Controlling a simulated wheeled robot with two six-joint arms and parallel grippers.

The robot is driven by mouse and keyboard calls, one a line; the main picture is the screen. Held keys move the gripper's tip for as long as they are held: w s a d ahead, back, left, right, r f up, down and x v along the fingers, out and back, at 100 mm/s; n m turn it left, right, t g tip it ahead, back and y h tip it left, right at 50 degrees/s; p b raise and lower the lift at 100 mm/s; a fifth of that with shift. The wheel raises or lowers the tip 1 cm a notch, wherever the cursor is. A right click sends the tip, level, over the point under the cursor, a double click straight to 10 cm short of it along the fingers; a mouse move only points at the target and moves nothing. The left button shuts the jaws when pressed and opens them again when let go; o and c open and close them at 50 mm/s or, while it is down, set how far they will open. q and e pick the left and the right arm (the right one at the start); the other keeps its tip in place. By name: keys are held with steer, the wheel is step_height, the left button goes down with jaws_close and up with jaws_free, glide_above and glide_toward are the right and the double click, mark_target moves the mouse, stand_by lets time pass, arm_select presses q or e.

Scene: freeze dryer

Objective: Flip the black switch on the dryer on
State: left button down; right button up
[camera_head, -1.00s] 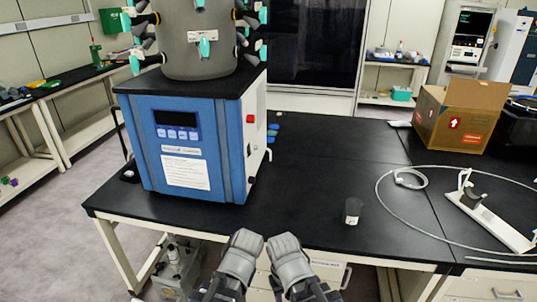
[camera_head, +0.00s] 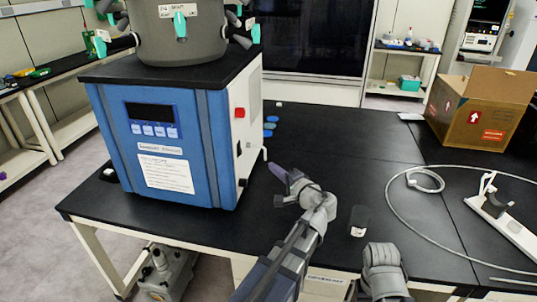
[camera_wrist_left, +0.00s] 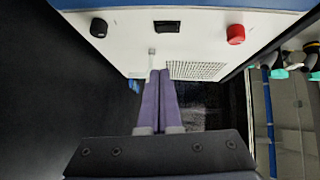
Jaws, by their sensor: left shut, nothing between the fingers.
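The dryer (camera_head: 165,140) stands on the black table at the left in the head view, with a blue front and a white right side. The black switch (camera_head: 238,148) is on that white side, below a red knob (camera_head: 239,112). In the left wrist view the switch (camera_wrist_left: 167,27) sits between the red knob (camera_wrist_left: 236,34) and a black round knob (camera_wrist_left: 99,27). My left gripper (camera_head: 275,168) is shut and empty, to the right of the dryer's white side. Its purple fingers (camera_wrist_left: 160,74) point at the panel, apart from the switch.
A looped hose (camera_head: 392,215) and a white stand (camera_head: 505,222) lie farther right, with a cardboard box (camera_head: 475,110) behind. The middle back of the table is clear.

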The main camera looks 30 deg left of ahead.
arm_select(q)
steer(key=shift+d+r, duration=0.1)
steer(key=b, duration=0.1)
glide_toward(240, 149)
steer(key=w+a+f, duration=0.2)
steer(key=w+a, duration=0.2)
steer(key=w, duration=0.1)
steer(key=shift+s+a+f, duration=0.15)
steer(key=shift+a+f, duration=0.05)
steer(key=shift+a, duration=0.3)
